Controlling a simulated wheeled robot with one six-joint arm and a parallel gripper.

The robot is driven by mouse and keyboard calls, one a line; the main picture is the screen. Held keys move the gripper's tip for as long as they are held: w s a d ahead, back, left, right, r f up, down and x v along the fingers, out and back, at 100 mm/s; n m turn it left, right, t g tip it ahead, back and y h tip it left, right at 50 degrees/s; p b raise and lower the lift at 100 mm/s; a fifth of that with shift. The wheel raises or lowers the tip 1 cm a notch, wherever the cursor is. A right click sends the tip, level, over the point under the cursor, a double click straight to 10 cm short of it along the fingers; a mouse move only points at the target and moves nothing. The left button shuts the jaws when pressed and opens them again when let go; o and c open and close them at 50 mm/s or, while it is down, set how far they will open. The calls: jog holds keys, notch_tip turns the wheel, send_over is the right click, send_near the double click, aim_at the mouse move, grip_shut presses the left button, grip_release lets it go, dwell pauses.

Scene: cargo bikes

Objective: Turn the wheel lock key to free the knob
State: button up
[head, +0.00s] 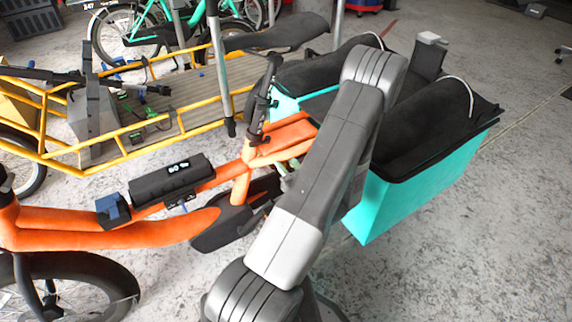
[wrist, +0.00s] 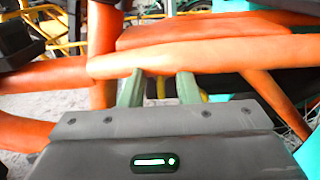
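My gripper (wrist: 161,78) shows in the wrist view as two pale grey-green fingers, spread apart with a gap between them. Their tips reach up to an orange frame tube (wrist: 200,58); I cannot tell whether they touch it. A small yellow thing (wrist: 161,88) shows between the fingers, too little of it to identify. I cannot make out the wheel lock, its key or the knob for certain in either view. In the head view my arm covers much of the orange cargo bike (head: 115,238) near its teal box, and the gripper is mostly hidden.
The bike's teal cargo box (head: 415,195) with a black lining stands right of my arm. A black battery pack (head: 172,178) sits on the orange frame. A yellow cargo bike (head: 110,143) stands behind on the left. Concrete floor (head: 480,250) is clear at lower right.

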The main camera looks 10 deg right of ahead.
jog(key=shift+c, duration=0.2)
grip_shut()
jog(key=shift+m, duration=0.3)
jog(key=m, duration=0.1)
jog(key=m+p, duration=0.1)
jog(key=shift+w+d+r+m, duration=0.1)
jog(key=shift+d+m, duration=0.05)
jog(key=shift+m, duration=0.15)
jog(key=m+p, duration=0.2)
jog(key=m, duration=0.1)
jog(key=shift+d+m, duration=0.15)
jog(key=shift+m, duration=0.25)
jog(key=m+p, duration=0.1)
jog(key=m, duration=0.2)
jog(key=f+m+p, duration=0.1)
jog(key=m, duration=0.3)
jog(key=m+p, duration=0.1)
jog(key=m, duration=0.2)
jog(key=shift+w+d+f+m+p, duration=0.15)
jog(key=shift+d+m+p, duration=0.15)
jog(key=shift+m, duration=0.1)
